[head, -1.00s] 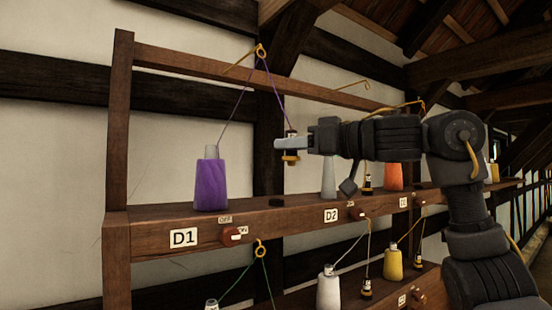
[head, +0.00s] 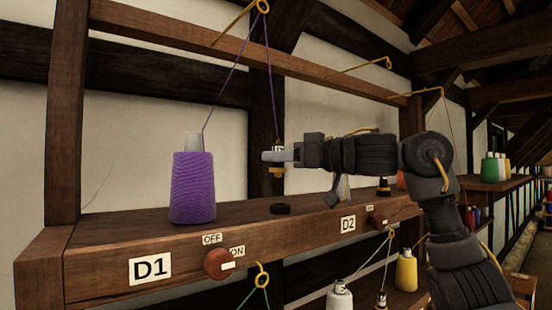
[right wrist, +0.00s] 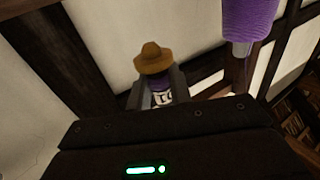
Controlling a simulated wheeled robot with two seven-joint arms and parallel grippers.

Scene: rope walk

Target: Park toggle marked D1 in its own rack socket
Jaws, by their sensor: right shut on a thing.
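The D1 toggle (head: 277,171) is a small upright piece with a dark and white-labelled body and a brass foot. A purple thread rises from it to a brass eye. My right gripper (head: 274,156) is shut on its body and holds it above the shelf. The right wrist view shows the brass foot (right wrist: 153,58), some purple and an upside-down label between the fingers. The black ring socket (head: 280,208) lies on the shelf behind the D1 plate (head: 150,268). The toggle hangs almost straight above it, with a clear gap. My left gripper is out of view.
A purple thread cone (head: 192,187) stands on the shelf (head: 120,228) left of the socket. A red knob (head: 218,264) with OFF and ON labels sits on the front edge. The D2 plate (head: 348,225) is to the right. A rail (head: 190,40) runs above.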

